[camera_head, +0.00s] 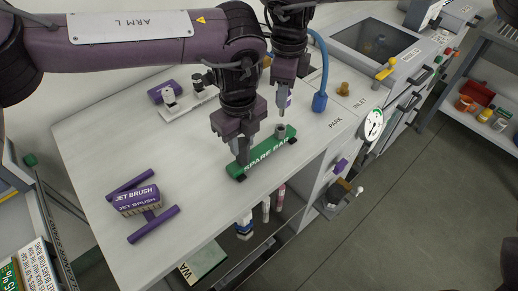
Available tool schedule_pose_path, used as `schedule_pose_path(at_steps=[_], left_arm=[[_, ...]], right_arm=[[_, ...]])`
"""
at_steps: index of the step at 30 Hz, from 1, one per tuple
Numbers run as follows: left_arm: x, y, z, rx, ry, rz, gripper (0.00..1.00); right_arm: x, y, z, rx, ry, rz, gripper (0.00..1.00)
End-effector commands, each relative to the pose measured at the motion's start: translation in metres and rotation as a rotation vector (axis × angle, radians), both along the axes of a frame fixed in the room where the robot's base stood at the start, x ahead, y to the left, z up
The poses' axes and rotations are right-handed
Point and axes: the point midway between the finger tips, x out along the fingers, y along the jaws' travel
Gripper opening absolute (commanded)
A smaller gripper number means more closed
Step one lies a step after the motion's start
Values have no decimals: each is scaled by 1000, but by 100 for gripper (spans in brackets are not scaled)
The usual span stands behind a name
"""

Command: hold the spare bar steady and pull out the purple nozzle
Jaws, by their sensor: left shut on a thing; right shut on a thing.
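The green spare bar (268,152), lettered "SPARE BAR", lies slantwise near the front edge of the white worktop. My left gripper (243,156) is shut on the bar near its left end. A grey round socket (280,131) stands on the bar towards its right end. My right gripper (283,105) is above and behind that socket, shut on a small purple and pale piece (290,98), which looks like the purple nozzle. The fingers hide most of it. The nozzle appears clear of the bar, but its lower end is hard to make out.
A purple jet brush (139,201) lies on the worktop (95,150) at the left. A purple block (164,91) and a pale fixture (187,104) stand at the back. A blue hose (320,101) stands right of my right gripper. Open shelves lie below the front edge.

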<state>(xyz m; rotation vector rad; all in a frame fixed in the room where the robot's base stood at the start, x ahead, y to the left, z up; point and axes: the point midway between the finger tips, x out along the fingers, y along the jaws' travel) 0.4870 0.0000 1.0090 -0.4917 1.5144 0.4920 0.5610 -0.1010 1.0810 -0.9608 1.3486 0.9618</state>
Motion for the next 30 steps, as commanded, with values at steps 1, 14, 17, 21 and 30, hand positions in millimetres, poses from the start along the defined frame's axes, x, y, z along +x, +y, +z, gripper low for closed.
schedule_pose_path(at_steps=[1,14,17,21,30], left_arm=[[0,0,0,-1,1,0,0],[0,0,0,0,0,0,54],[0,0,0,0,0,0,54],[0,0,2,-1,-1,0,54],[1,0,39,-2,-3,1,54]], right_arm=[[0,0,0,0,0,0,0],[0,0,0,0,-1,0,0],[0,0,0,0,-1,0,0],[0,0,0,0,-1,0,0],[0,0,0,0,0,1,0]])
